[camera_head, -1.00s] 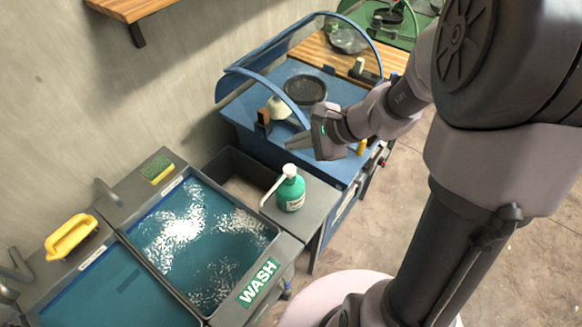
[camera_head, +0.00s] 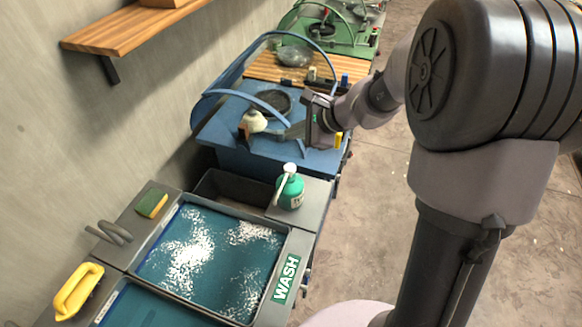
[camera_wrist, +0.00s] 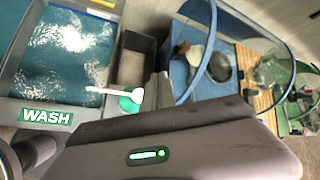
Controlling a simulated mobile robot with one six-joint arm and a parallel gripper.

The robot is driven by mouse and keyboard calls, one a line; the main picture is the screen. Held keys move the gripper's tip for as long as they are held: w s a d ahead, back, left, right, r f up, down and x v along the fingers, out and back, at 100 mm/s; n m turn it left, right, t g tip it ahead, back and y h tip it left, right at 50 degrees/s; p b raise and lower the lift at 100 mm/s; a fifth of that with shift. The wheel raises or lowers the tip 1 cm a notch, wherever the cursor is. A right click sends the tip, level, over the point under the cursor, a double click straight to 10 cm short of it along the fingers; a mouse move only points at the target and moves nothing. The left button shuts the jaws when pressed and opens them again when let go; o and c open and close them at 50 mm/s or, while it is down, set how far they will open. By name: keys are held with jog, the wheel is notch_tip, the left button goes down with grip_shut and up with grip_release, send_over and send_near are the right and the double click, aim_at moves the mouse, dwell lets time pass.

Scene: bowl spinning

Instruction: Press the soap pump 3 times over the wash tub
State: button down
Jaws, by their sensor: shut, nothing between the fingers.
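The green soap bottle (camera_head: 291,193) stands upright on the grey ledge at the right back corner of the wash tub (camera_head: 291,238). Its white pump head (camera_head: 289,168) has a spout pointing toward the tub. The tub holds blue water with white foam and bears a WASH label. My gripper (camera_head: 278,133) is shut and empty, over the blue station behind the bottle and apart from the pump. In the wrist view the white spout (camera_wrist: 101,90) shows, but the dark gripper body hides part of the bottle (camera_wrist: 128,106).
The blue station (camera_head: 225,133) has a curved clear guard, a dark round bowl (camera_head: 268,102) and a white rounded piece (camera_head: 254,121). An empty grey basin (camera_head: 228,190) lies beside the bottle. A sponge (camera_head: 151,203) and yellow-handled tool (camera_head: 78,290) sit left. A wooden shelf (camera_head: 130,28) juts from the wall.

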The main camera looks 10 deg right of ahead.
jog(key=b, duration=0.7)
send_over(287, 165)
jog(key=s+d, duration=0.1)
jog(key=s, duration=0.1)
jog(key=f, duration=0.8)
jog(key=shift+w+d, duration=0.15)
jog(key=shift+w, duration=0.05)
jog(key=shift+f, duration=0.45)
jog(key=shift+b, duration=0.3)
jog(key=shift+f+b, duration=0.4)
jog(key=shift+s+f+b, duration=0.1)
jog(key=shift+f+b, duration=0.75)
jog(key=shift+b, duration=0.05)
dwell(0.8)
jog(key=shift+r, duration=0.1)
jog(key=shift+r+p, duration=1)
jog(key=shift+r, duration=0.2)
